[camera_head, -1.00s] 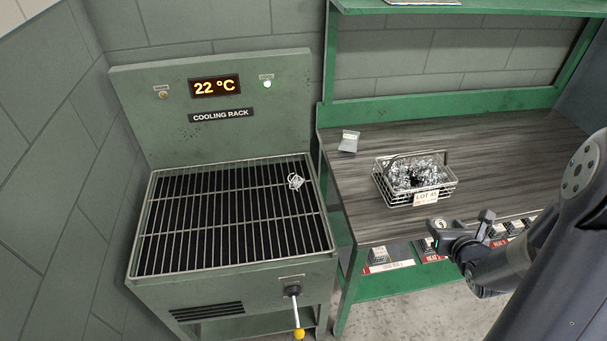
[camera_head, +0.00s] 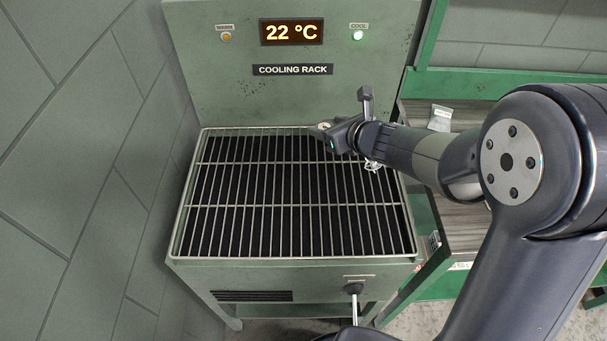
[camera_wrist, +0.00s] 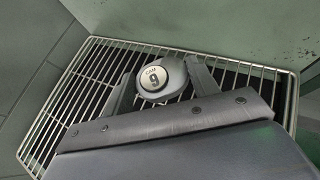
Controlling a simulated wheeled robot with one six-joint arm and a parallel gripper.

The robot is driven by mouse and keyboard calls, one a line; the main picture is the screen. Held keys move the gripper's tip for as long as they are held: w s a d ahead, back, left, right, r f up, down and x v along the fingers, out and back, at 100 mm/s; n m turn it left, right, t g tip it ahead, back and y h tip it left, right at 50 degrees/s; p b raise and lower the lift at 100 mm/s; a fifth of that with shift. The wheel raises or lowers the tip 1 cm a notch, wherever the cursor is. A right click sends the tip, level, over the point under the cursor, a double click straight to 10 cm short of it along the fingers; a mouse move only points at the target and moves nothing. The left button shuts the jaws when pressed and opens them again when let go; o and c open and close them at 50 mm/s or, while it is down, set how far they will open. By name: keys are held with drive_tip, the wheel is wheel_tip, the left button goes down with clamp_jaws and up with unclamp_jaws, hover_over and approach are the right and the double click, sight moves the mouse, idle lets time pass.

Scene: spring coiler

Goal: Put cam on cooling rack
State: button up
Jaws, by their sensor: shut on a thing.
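The cam (camera_wrist: 155,78) is a grey rounded piece with a white disc marked "CAM 9" in the wrist view. My gripper (camera_wrist: 158,85) is shut on it, with a finger on either side. In the head view my gripper (camera_head: 330,132) is over the back part of the cooling rack (camera_head: 250,205), and the cam (camera_head: 323,126) shows small at its tip. The rack is a wire grate on a green cabinet. The cam appears above the grate; the gap cannot be told.
A small pale wire-like item (camera_head: 373,165) lies on the rack's right side, partly hidden by my arm. The display (camera_head: 291,32) reads 22 °C and the COOL lamp (camera_head: 358,36) is lit. The rack's left and front are clear. A workbench (camera_head: 470,215) stands at right.

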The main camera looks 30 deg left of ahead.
drive_tip(key=shift+s+a+f+b, duration=0.1)
drive_tip(key=shift+a+f+b, duration=0.05)
drive_tip(key=shift+a, duration=0.35)
drive_tip(key=shift+s+a+f+b, duration=0.1)
drive_tip(key=shift+a+f+b, duration=0.05)
drive_tip(key=shift+a, duration=0.35)
drive_tip(key=b, duration=0.2)
hover_over(320, 160)
wheel_tip(320, 160, down, 4)
drive_tip(key=shift+f, duration=2.45)
drive_tip(key=shift+f+b, duration=0.2)
drive_tip(key=shift+b, duration=0.35)
drive_tip(key=o, duration=1.1)
drive_tip(key=shift+r, duration=0.15)
drive_tip(key=shift+d+r+p, duration=0.15)
drive_tip(key=shift+p, duration=0.15)
drive_tip(key=v, duration=1.1)
drive_tip(key=shift+d+r, duration=0.1)
drive_tip(key=shift+d, duration=0.3)
